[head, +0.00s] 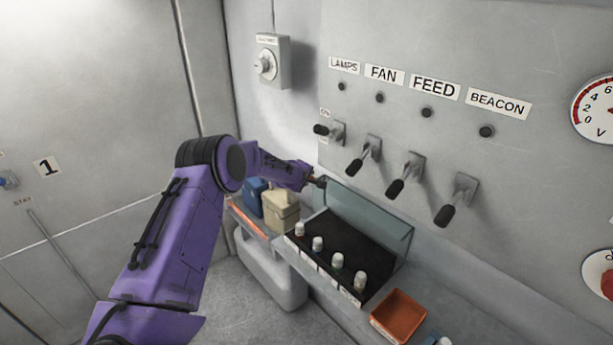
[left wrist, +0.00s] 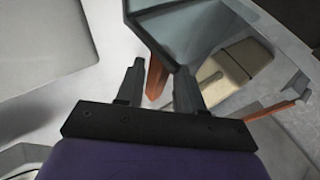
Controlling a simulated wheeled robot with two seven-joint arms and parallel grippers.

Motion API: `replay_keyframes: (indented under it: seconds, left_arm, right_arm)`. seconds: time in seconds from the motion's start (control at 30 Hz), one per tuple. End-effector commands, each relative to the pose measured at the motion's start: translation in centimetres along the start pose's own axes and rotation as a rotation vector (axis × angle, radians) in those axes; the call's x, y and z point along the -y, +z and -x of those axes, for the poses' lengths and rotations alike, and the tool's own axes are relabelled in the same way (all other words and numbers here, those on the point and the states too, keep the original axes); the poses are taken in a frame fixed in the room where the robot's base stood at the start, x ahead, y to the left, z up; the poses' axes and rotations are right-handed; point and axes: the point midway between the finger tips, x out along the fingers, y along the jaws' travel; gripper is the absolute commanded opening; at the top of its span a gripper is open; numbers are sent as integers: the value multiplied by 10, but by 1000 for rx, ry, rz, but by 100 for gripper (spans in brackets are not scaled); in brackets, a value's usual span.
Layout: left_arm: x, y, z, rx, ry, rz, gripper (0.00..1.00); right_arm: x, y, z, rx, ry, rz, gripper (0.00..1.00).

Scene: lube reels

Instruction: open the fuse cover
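The fuse cover (head: 385,222) is a clear blue-grey panel, raised and standing upright along the wall side of the dark fuse tray (head: 345,250). Several white-capped fuses (head: 337,261) stand uncovered along the tray's front. My left gripper (head: 318,182) is at the cover's upper left corner. In the left wrist view my left gripper (left wrist: 160,70) has its two fingers apart, with a blue-grey panel (left wrist: 185,30), seemingly the cover, just past the tips. I cannot tell whether a finger touches it. My right gripper is not in view.
A beige container (head: 281,210) and a blue one (head: 254,195) stand left of the tray. An orange bin (head: 398,316) sits to its right. Several levers (head: 398,184) stick out of the wall above.

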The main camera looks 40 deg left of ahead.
Motion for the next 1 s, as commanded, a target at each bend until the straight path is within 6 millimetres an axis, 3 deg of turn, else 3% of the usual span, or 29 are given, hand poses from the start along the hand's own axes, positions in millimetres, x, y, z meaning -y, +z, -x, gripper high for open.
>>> replay_keyframes:
  seconds: [0.43,0.8,1.0]
  left_arm:
    - [-2,0,8,-1,5,3,43]
    - [0,1,82,0,3,3,43]
    - [0,0,102,-1,1,1,43]
  right_arm:
    - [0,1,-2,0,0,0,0]
    - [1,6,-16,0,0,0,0]
    - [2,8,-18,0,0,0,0]
